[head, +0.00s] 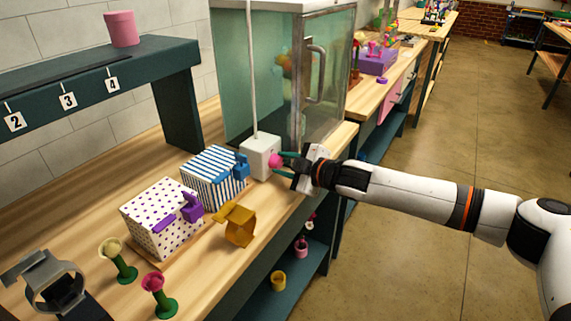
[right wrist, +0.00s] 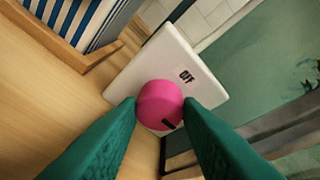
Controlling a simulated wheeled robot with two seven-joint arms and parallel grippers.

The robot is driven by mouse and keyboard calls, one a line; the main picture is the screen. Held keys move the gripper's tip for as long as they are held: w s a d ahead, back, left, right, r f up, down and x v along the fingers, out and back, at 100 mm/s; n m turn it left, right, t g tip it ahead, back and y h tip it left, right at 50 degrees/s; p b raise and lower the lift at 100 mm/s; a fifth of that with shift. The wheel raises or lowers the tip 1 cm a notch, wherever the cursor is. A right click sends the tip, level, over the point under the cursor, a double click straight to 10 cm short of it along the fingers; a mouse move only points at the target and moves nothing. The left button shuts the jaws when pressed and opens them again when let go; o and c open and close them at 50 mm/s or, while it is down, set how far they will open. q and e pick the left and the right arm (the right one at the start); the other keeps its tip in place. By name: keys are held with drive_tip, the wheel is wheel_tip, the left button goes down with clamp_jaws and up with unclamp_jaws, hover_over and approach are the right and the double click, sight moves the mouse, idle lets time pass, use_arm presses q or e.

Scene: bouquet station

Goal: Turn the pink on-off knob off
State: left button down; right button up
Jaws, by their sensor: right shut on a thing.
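The pink knob (head: 276,160) sits on the front of a white box (head: 260,157) by the glass cabinet. In the right wrist view the knob (right wrist: 158,100) is round, with a dark mark on its lower edge, in front of a white plate (right wrist: 175,65). The word OFF (right wrist: 187,76) is printed on the plate, above and right of the knob. My right gripper (head: 283,162) has its green fingers shut on the knob, one on each side. The plate just behind the knob is hidden. My left gripper is not in view.
A blue-striped box (head: 213,178) and a purple-dotted box (head: 160,219) stand left of the white box. A mustard-coloured object (head: 238,224) lies near the front edge. The glass cabinet (head: 270,75) rises behind the knob. Open floor (head: 430,140) lies to the right.

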drive_tip(key=shift+s+a+f+n+t, duration=0.1)
drive_tip(key=shift+f+n+t, duration=0.15)
drive_tip(key=shift+n, duration=0.55)
drive_tip(key=shift+r+n+t, duration=0.1)
drive_tip(key=shift+n+t, duration=0.35)
drive_tip(key=shift+n, duration=0.35)
drive_tip(key=o, duration=1)
drive_tip(key=shift+c, duration=0.2)
drive_tip(key=v, duration=1.2)
